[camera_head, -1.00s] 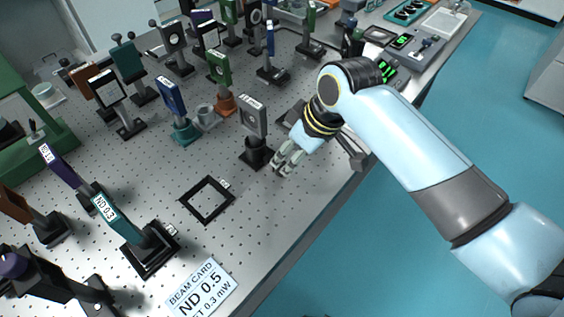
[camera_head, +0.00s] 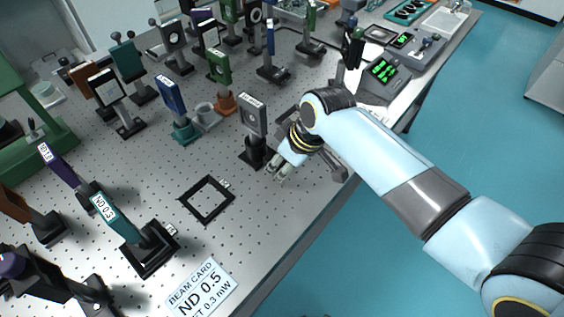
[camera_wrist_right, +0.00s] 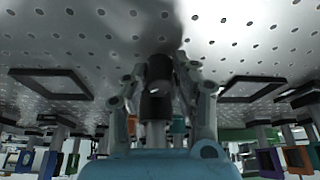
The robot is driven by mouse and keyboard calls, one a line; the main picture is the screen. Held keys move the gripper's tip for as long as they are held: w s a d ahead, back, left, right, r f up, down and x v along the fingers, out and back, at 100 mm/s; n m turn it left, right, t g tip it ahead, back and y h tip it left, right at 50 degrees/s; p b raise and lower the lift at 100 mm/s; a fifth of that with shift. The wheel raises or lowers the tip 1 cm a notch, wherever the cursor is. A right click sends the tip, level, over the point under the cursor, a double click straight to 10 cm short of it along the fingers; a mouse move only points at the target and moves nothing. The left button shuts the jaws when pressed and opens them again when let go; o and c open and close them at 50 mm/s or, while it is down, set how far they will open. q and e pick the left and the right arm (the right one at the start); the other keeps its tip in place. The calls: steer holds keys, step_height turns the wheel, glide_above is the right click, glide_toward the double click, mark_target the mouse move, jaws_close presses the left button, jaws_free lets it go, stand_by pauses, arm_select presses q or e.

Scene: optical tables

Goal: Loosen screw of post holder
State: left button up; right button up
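A black post holder (camera_head: 253,152) stands upright on the perforated table, with a grey square mount (camera_head: 253,116) on its post. My right gripper (camera_head: 273,172) is low over the table, just right of and in front of this holder. In the right wrist view, which is upside down, the black holder (camera_wrist_right: 157,98) lies between the two fingers of my right gripper (camera_wrist_right: 161,75). The fingers are apart, with gaps to the holder on both sides. A small pale spot on the holder may be its screw; it is too blurred to tell. My left gripper is not in view.
An empty black square frame (camera_head: 207,200) lies flat left of my gripper. A card marked ND 0.5 (camera_head: 202,290) lies near the front edge. Several mounts on posts, one blue (camera_head: 171,95), one green (camera_head: 218,68), crowd the left and back. The table edge runs close on the right.

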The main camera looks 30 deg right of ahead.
jaws_close()
steer(key=shift+s+r+m+p, duration=0.1)
steer(key=shift+r+m+p, duration=0.1)
steer(key=shift+m+p, duration=0.45)
steer(key=shift+f+h+p, duration=0.1)
steer(key=shift+h+p, duration=0.2)
steer(key=shift+f, duration=0.1)
steer(key=o, duration=0.8)
jaws_free()
steer(key=v, duration=1.2)
